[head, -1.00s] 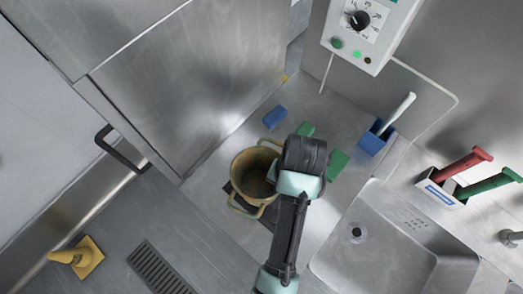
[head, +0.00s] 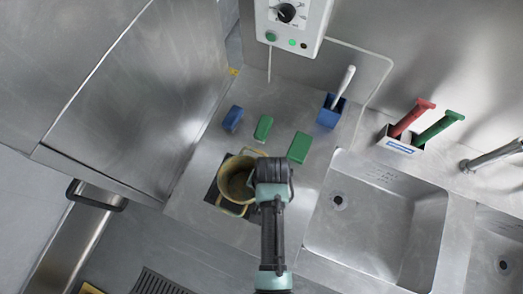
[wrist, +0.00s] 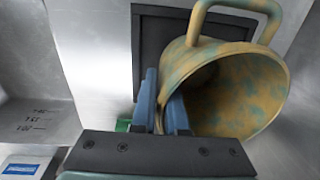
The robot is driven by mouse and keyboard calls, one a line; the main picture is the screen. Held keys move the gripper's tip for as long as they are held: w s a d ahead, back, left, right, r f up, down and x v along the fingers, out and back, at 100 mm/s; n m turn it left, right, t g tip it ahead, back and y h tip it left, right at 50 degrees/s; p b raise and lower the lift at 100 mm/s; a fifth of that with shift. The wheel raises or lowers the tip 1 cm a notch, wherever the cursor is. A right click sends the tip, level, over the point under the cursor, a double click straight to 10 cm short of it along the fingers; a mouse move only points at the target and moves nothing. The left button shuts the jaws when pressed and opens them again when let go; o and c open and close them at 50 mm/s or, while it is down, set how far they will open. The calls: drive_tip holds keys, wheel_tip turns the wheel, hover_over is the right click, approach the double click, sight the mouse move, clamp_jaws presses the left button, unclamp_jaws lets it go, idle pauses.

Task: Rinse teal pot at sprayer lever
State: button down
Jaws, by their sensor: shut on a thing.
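The pot (head: 232,181) is ochre-yellow with teal blotches and has loop handles. It is on or just above a dark square pad (head: 214,191) on the counter, left of the sink; I cannot tell whether it touches. My gripper (head: 262,183) is at the pot's right side. In the wrist view, the pot (wrist: 240,95) lies to the right with its mouth toward the camera and one handle at the top. The blue-grey fingers of my gripper (wrist: 162,105) are closed at its rim. The exact grip spot is partly hidden. No sprayer lever is clearly identifiable.
The empty steel sink (head: 365,225) is right of the pot, with a metal tap (head: 490,157) beyond it. Green blocks (head: 300,147), a blue block (head: 232,119), a blue brush holder (head: 331,111) and a caddy with red and green handles (head: 399,140) stand behind. A tall steel cabinet (head: 150,90) is left.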

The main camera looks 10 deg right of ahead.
drive_tip(key=shift+w, duration=0.1)
drive_tip(key=shift+f, duration=0.1)
drive_tip(key=c, duration=0.9)
unclamp_jaws()
drive_tip(key=shift+c, duration=0.2)
wheel_tip(320, 180, up, 12)
drive_tip(key=shift+s+d+b, duration=0.35)
drive_tip(key=shift+d, duration=0.05)
drive_tip(key=shift+o, duration=0.3)
